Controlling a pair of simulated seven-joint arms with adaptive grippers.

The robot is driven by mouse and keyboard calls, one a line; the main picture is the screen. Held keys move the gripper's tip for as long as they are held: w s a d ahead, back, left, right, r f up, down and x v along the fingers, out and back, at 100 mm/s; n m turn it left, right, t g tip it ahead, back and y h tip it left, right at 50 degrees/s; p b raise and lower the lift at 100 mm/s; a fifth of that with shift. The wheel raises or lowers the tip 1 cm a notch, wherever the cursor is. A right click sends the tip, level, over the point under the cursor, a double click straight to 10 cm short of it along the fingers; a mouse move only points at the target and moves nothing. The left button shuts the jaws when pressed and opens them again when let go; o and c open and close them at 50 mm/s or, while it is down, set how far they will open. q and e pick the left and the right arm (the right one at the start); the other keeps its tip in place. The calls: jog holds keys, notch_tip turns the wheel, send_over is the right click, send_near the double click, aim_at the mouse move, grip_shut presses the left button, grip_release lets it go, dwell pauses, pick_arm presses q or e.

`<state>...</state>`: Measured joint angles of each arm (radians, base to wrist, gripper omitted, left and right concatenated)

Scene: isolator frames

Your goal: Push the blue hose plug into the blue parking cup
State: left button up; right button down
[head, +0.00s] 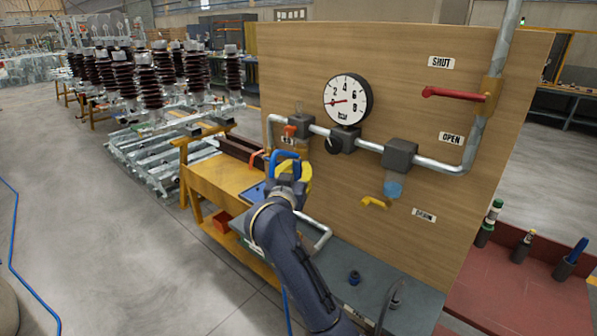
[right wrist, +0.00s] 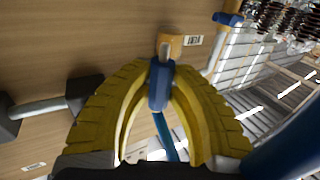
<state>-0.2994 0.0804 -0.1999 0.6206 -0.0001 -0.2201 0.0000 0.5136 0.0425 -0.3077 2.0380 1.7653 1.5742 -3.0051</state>
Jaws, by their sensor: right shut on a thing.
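My right gripper (right wrist: 160,85) has its yellow fingers shut on the blue hose plug (right wrist: 158,88), with a blue hose (right wrist: 168,138) trailing from it. In the head view this gripper (head: 300,174) is in front of the board's lower left, and a blue loop of hose (head: 287,155) shows there. In the right wrist view the plug's far end overlaps a tan fitting with a silver tip (right wrist: 166,48); I cannot tell whether they touch. A small dark blue cup (head: 354,277), which looks like the parking cup, stands on the grey bench. My left gripper is not in view.
The upright wooden board (head: 420,95) carries a gauge (head: 348,99), grey pipes, a red lever (head: 455,93) and a yellow drain handle (head: 374,202). A dark curved hose (head: 388,302) rises at the bench's front right. The bench between board and arm looks mostly clear.

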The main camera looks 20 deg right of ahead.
aim_at(296, 161)
jog(key=shift+d+r, duration=0.1)
jog(key=shift+r, duration=0.85)
jog(key=shift+a+r, duration=0.2)
jog(key=shift+r, duration=0.4)
jog(key=shift+d+r, duration=0.1)
jog(key=shift+r, duration=0.15)
jog(key=shift+f, duration=0.1)
